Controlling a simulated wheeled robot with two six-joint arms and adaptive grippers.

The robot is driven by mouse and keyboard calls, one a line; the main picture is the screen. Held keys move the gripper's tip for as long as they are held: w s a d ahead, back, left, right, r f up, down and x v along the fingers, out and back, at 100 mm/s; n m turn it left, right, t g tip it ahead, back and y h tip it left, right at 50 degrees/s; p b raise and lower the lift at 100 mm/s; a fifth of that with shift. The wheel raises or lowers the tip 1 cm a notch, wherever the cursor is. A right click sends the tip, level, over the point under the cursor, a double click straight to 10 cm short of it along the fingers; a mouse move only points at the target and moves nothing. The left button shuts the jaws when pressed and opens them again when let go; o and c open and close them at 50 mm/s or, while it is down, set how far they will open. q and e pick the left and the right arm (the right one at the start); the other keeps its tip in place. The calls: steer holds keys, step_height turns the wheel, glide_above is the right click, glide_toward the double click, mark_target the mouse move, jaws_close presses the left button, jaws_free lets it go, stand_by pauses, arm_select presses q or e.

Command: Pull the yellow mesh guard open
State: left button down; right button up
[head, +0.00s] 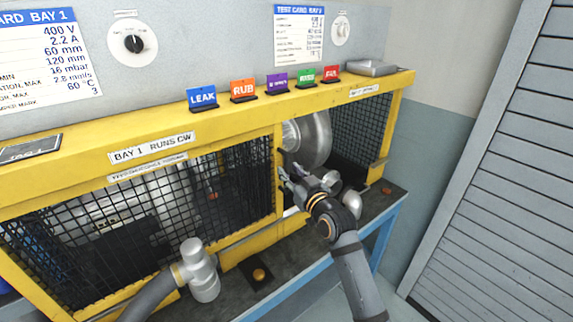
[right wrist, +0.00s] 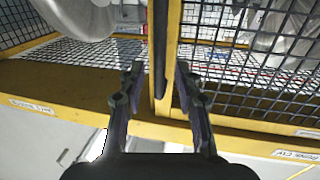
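The yellow mesh guard (head: 277,178) has a yellow frame with black wire mesh and covers the left part of the bench front in the head view. Its yellow edge post (right wrist: 172,60), with a dark upright bar beside it, stands in the middle of the right wrist view. My right gripper (head: 285,168) is at this edge. In the right wrist view my right gripper (right wrist: 157,82) has its fingers apart, one on each side of the post and bar. The right-hand finger is close to the post; contact cannot be told. My left gripper is not in view; only a grey left arm part shows.
A silver blower housing (head: 311,138) stands behind the gap right of the post. Coloured tags, such as the blue LEAK tag (head: 202,97), and a small grey tray (head: 371,68) sit on the yellow beam. A grey shutter (head: 500,170) is at right. Floor before the bench looks clear.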

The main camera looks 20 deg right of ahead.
steer(key=shift+w+a, duration=0.15)
steer(key=shift+w, duration=1.25)
jaws_close()
